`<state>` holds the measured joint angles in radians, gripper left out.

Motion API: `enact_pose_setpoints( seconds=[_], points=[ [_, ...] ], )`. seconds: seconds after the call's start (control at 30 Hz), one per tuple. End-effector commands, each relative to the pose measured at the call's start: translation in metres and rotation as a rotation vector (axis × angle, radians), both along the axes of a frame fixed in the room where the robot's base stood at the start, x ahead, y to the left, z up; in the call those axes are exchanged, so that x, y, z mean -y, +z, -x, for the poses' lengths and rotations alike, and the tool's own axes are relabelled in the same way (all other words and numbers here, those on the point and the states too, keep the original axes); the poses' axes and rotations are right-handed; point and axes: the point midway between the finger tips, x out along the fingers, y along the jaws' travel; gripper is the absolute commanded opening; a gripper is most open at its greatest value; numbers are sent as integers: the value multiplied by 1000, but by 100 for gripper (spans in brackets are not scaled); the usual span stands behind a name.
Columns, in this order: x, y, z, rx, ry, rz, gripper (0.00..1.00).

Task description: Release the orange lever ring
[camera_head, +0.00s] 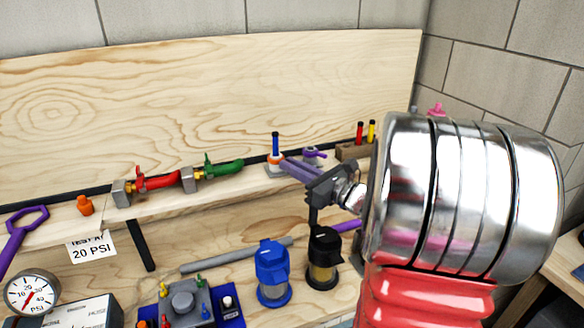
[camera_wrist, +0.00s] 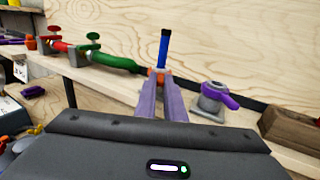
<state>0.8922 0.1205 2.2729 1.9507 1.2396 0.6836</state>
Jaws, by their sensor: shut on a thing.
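The orange lever ring (camera_head: 274,158) sits at the base of an upright blue lever (camera_head: 275,142) on the wooden shelf. In the wrist view the orange ring (camera_wrist: 153,74) shows below the blue lever (camera_wrist: 164,48), partly hidden by my fingers. My gripper (camera_head: 284,161) has long purple fingers that reach to the ring from the right in the head view. In the wrist view my gripper (camera_wrist: 160,82) is shut on the ring, with the fingertips at its sides. The exact contact is partly hidden.
A grey valve with a purple handle (camera_wrist: 222,95) stands close right of my fingers. Red and green hoses (camera_head: 160,182) lie left on the shelf. A wooden block (camera_head: 352,151) with pegs is to the right. Blue (camera_head: 272,270) and black (camera_head: 323,255) filters stand below.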

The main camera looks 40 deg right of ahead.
Motion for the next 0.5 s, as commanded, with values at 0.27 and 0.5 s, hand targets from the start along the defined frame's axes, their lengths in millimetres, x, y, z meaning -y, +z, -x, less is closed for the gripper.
enact_pose_setpoints(
  seconds=[0.27, 0.5],
  points=[
    [9, 1, -3, 2, 123, 1, 0],
    [12, 1, -3, 2, 191, 2, 0]
  ],
)
